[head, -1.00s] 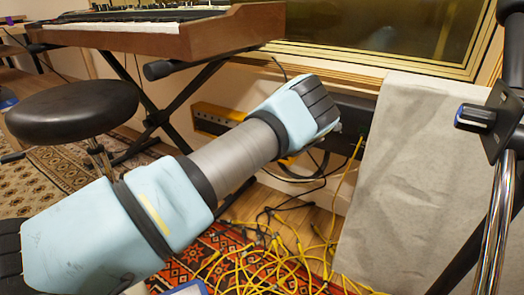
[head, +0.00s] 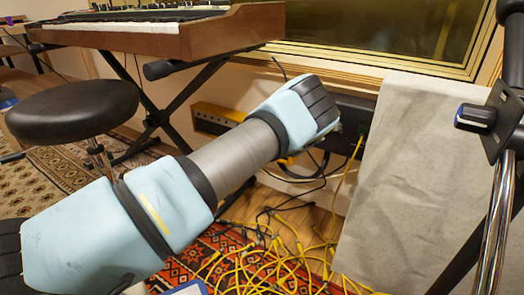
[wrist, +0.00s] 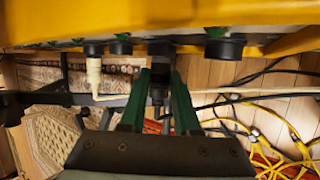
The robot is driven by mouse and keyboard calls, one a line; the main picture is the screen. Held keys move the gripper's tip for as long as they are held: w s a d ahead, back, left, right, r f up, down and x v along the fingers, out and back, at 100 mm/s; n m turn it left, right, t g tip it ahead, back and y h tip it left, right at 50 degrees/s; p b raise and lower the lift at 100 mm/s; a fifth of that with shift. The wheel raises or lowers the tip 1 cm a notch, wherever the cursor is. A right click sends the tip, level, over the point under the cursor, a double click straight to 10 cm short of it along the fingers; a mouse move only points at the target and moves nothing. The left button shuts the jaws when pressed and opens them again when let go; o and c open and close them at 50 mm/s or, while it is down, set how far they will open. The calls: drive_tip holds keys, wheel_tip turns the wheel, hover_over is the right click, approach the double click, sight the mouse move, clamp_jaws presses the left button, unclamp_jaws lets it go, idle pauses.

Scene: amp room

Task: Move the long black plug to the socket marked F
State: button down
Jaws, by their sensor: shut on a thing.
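In the wrist view my gripper (wrist: 159,100) has its two green-edged fingers shut on a black plug (wrist: 158,92). The plug stands between the fingers, just under the yellow panel (wrist: 270,42). A black round socket or plug end (wrist: 223,48) sits on the panel to the right, and another (wrist: 121,46) is to the left. I cannot tell whether the held plug is seated or just below a socket. No letter F can be read. In the head view my arm hides the gripper and the plug; part of the yellow panel (head: 215,115) shows behind it.
A cream plug (wrist: 94,70) hangs from the panel on the left. Yellow cables (head: 270,262) lie tangled on the red rug, with black cables (head: 300,178) near the wall. A grey cloth-like panel (head: 405,180) stands on the right, a stool (head: 75,110) on the left.

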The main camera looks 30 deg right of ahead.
drive_tip(key=shift+s+a+p, duration=0.4)
drive_tip(key=shift+a+p, duration=0.25)
drive_tip(key=shift+p, duration=0.4)
drive_tip(key=shift+s+a+p, duration=0.35)
drive_tip(key=shift+a+p, duration=0.3)
drive_tip(key=shift+p, duration=0.4)
idle(0.6)
drive_tip(key=shift+a, duration=0.1)
drive_tip(key=shift+s+a+p, duration=0.35)
drive_tip(key=shift+a+p, duration=0.25)
drive_tip(key=shift+p, duration=0.45)
drive_tip(key=shift+s+a+p, duration=0.35)
drive_tip(key=shift+a+p, duration=0.25)
drive_tip(key=shift+p, duration=0.4)
drive_tip(key=w+g+b, duration=0.1)
drive_tip(key=w+b, duration=0.1)
drive_tip(key=w, duration=0.6)
drive_tip(key=shift+a+n+g+h+b, duration=0.25)
drive_tip(key=shift+n+g+h+b, duration=0.05)
drive_tip(key=shift+h+b, duration=0.1)
